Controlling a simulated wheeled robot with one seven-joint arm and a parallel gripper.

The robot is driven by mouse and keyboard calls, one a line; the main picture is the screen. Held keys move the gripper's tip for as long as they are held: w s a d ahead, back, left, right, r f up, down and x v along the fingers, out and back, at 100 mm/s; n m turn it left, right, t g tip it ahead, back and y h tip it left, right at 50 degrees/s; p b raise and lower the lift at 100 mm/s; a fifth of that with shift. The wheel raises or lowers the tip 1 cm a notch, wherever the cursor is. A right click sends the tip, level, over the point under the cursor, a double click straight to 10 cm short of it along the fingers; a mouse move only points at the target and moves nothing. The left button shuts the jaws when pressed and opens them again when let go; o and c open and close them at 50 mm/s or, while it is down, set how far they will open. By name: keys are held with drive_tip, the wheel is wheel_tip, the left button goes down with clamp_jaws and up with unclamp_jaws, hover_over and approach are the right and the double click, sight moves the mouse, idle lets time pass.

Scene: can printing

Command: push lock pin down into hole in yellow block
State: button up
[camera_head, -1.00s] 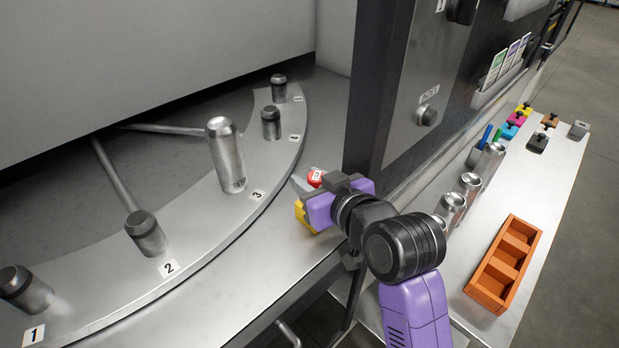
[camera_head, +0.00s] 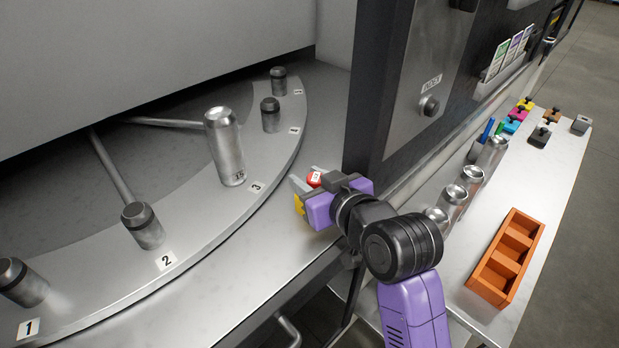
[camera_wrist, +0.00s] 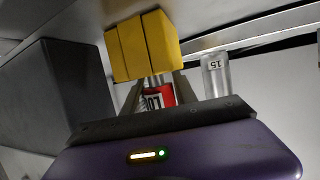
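The lock pin (camera_head: 315,178) has a red, labelled head and sits beside the turntable rim. In the wrist view, the red pin head (camera_wrist: 158,97) shows between my two fingers, with a short grey shaft toward the yellow block (camera_wrist: 142,45). The yellow block (camera_head: 299,205) is mostly hidden by my gripper in the head view. My gripper (camera_head: 311,178) is at the block, with one finger on each side of the pin. The fingers look apart, with narrow gaps beside the red head. The hole and the shaft's depth in it are hidden.
The turntable (camera_head: 205,215) carries a silver can (camera_head: 225,147) at station 3 and several dark-topped posts. A dark machine panel (camera_head: 420,75) stands close right of my gripper. A side table (camera_head: 545,190) holds cans, an orange tray (camera_head: 485,290) and coloured blocks.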

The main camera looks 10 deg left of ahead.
drive_tip(key=shift+o, duration=1.3)
drive_tip(key=shift+w+d+f, duration=0.1)
drive_tip(key=shift+f, duration=0.05)
drive_tip(key=b+v, duration=0.1)
drive_tip(key=v, duration=0.7)
